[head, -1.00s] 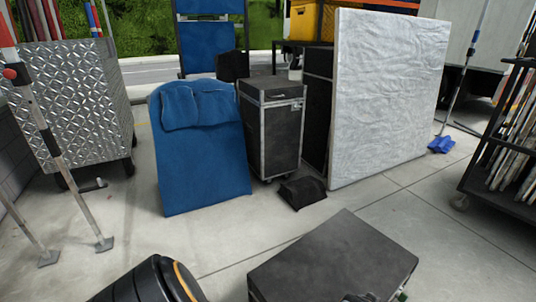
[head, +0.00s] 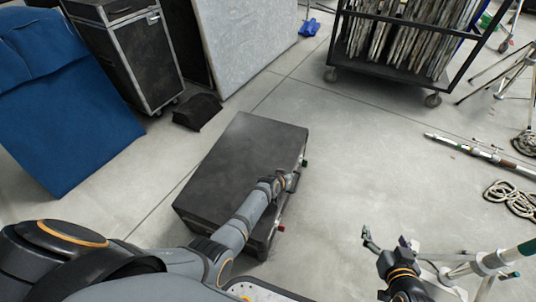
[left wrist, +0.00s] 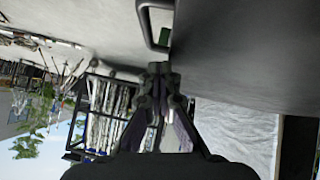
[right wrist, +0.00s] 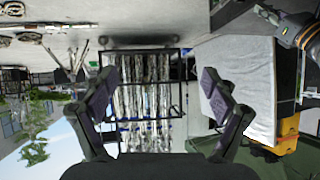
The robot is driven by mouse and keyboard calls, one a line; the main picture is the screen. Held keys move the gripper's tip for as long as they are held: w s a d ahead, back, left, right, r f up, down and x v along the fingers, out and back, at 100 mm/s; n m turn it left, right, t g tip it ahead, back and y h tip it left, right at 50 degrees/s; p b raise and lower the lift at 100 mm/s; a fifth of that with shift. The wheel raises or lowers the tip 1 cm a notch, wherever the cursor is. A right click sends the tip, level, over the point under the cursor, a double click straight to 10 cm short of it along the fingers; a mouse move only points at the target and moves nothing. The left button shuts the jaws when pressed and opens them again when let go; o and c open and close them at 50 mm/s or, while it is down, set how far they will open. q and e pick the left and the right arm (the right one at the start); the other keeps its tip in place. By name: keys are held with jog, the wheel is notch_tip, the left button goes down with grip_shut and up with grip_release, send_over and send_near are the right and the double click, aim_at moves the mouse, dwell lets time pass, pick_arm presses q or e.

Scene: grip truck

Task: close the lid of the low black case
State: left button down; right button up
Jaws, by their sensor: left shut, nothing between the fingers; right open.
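The low black case (head: 235,150) lies on the concrete floor in the middle of the head view. Its broad dark lid looks flat or nearly flat; I cannot tell whether a gap stays at the front edge. My left arm reaches across the case, and my left gripper (head: 290,182) is at its right edge, shut and empty. In the left wrist view the shut fingertips (left wrist: 160,70) are close beside the dark case (left wrist: 240,50) and a metal handle (left wrist: 155,22). My right gripper (head: 386,240) is open and empty, away from the case; its fingers also show in the right wrist view (right wrist: 158,85).
A blue padded panel (head: 60,110), a tall black case (head: 130,50) and a grey padded board (head: 240,40) stand behind. A black wheeled cart (head: 400,60) is at the back right. Poles (head: 480,153), cable coils (head: 512,198) and a stand (head: 480,265) are at right. Floor right of the case is clear.

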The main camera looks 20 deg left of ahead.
jog(key=s+f+g+p, duration=0.2)
jog(key=s+f+g, duration=0.4)
jog(key=s+f, duration=0.4)
jog(key=s+d+r+g+h+p, duration=0.1)
jog(key=s+d+r+g+p, duration=0.2)
jog(key=r+p, duration=0.5)
pick_arm(q)
jog(key=s+r, duration=0.7)
jog(key=r, duration=0.4)
pick_arm(e)
notch_tip(320, 180, down, 7)
jog(key=g, duration=0.1)
jog(key=shift+w+r, duration=0.15)
jog(key=shift+r, duration=0.05)
pick_arm(q)
jog(key=shift+a, duration=0.1)
